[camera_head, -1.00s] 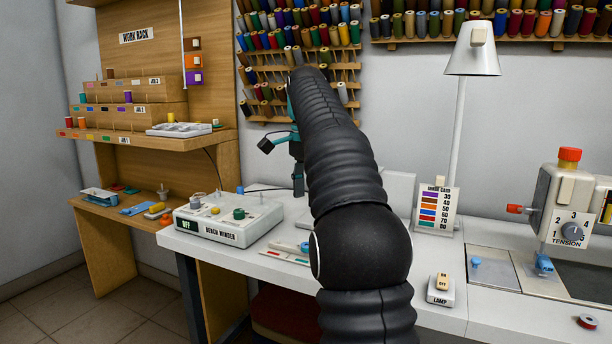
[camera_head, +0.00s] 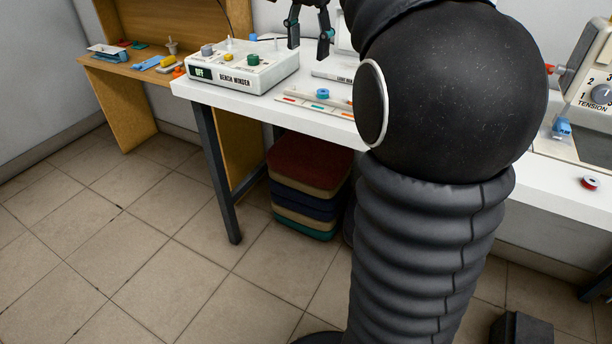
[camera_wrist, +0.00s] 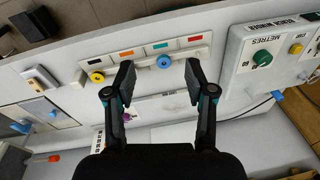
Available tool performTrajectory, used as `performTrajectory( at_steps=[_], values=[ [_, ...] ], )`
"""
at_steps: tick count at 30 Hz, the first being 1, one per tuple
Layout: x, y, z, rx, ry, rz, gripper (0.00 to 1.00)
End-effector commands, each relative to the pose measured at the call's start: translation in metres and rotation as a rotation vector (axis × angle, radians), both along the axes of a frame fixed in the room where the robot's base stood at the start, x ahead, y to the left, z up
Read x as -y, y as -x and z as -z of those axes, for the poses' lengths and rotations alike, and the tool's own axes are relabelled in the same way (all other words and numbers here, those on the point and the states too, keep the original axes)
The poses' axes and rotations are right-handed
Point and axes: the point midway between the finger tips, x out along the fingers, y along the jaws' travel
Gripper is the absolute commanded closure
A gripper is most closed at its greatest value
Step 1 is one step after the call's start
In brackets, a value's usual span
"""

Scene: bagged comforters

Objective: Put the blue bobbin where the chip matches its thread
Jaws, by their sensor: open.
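The blue bobbin (camera_head: 322,93) rests on a pale tray (camera_head: 345,119) at the front of the white bench. In the wrist view the blue bobbin (camera_wrist: 164,62) is nearest the green chip (camera_wrist: 160,46). The tray also carries a black chip (camera_wrist: 96,61), an orange chip (camera_wrist: 126,53) and a red chip (camera_wrist: 196,38). A yellow bobbin (camera_wrist: 97,77) is by the black chip. My gripper (camera_head: 309,42) is open and empty above the bench. In the wrist view its fingertips (camera_wrist: 158,85) lie either side of the blue bobbin's line, apart from it.
The bench winder (camera_head: 240,72) stands left of the tray. A lamp switch (camera_wrist: 40,78) and a red bobbin (camera_head: 591,182) are elsewhere on the bench. A wooden desk (camera_head: 120,75) with small items is at the back left. Stacked cushions (camera_head: 305,190) are under the bench. The floor at left is clear.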

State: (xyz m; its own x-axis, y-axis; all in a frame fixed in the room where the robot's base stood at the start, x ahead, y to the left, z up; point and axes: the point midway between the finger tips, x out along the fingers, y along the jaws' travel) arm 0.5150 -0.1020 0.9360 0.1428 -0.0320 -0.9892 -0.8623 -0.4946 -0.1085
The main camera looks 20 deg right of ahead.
Motion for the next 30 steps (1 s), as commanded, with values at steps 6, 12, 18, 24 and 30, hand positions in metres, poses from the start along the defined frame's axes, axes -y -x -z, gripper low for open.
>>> performTrajectory(
  at_steps=[6, 12, 18, 24, 30],
  values=[
    [-0.039, 0.06, 0.033, 0.088, 0.062, -0.291, 0.45],
    [-0.068, 0.117, 0.082, 0.165, 0.134, -0.55, 0.45],
    [-0.088, 0.173, 0.145, 0.238, 0.216, -0.796, 0.45],
    [-0.099, 0.21, 0.196, 0.286, 0.282, -0.962, 0.45],
    [-0.102, 0.22, 0.214, 0.3, 0.304, -1.016, 0.45]
  ],
)
